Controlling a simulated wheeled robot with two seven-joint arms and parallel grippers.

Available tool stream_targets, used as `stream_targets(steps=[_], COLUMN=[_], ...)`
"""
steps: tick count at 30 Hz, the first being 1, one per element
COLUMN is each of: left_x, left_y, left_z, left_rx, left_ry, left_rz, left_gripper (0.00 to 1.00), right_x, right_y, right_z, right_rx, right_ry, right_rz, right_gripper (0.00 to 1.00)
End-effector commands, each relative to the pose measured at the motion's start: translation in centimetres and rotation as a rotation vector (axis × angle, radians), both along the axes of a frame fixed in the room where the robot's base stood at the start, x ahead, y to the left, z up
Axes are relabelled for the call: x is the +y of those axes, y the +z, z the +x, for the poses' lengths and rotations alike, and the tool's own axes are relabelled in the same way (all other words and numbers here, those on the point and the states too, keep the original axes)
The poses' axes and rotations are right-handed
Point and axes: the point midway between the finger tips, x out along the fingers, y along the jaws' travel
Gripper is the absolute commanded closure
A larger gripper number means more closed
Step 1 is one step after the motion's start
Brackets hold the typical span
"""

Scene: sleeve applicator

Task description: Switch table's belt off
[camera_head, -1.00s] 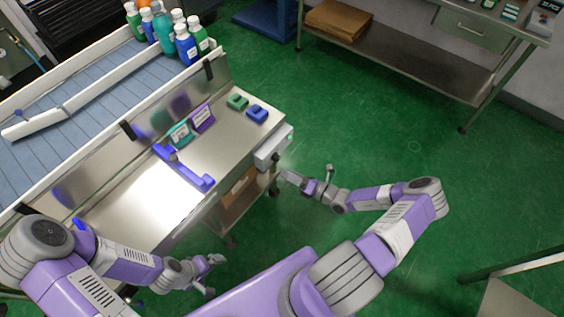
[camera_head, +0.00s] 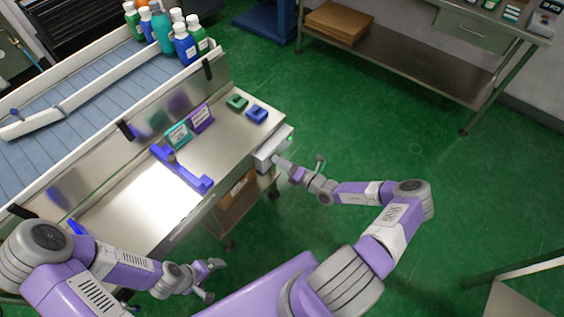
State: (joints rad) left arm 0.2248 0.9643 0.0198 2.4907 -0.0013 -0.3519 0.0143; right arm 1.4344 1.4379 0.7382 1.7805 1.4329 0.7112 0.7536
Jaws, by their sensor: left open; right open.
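The steel table (camera_head: 232,140) stands at the left with a grey control box (camera_head: 270,150) on its right end. The box's switch or buttons cannot be made out. The belt (camera_head: 100,95) is a blue-grey conveyor behind the table's steel back wall. My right gripper (camera_head: 298,166) is open, with one finger at the front face of the control box; whether it touches cannot be told. My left gripper (camera_head: 214,279) is open and empty, low in front of the table.
Several bottles (camera_head: 172,35) stand at the belt's far end. A blue applicator (camera_head: 182,170), a teal sign (camera_head: 178,135), a purple sign (camera_head: 201,118), a green block (camera_head: 237,102) and a blue block (camera_head: 257,113) are on the table. Green floor (camera_head: 380,110) is clear to the right.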

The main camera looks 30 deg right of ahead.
Motion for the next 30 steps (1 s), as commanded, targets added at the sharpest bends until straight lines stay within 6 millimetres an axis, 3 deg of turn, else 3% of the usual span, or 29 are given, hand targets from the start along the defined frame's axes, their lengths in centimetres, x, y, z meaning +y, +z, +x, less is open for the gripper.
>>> stream_targets(steps=[1,12,20,30], left_x=[0.0,0.0,0.0,0.0], left_y=[0.0,0.0,0.6,3.6], left_z=[0.0,0.0,0.0,0.0], left_rx=[0.0,0.0,0.0,0.0], left_ry=[0.0,0.0,0.0,0.0], left_rz=[0.0,0.0,0.0,0.0], left_gripper=[0.03,0.03,0.03,0.03], right_x=[0.0,0.0,0.0,0.1], right_y=[0.0,0.0,0.1,0.4], right_z=[0.0,0.0,0.0,-0.1], right_rx=[0.0,0.0,-0.011,-0.091], right_ry=[0.0,0.0,0.0,0.001], right_rz=[0.0,-0.001,-0.031,-0.226], right_gripper=[0.44,0.97,0.97,0.97])
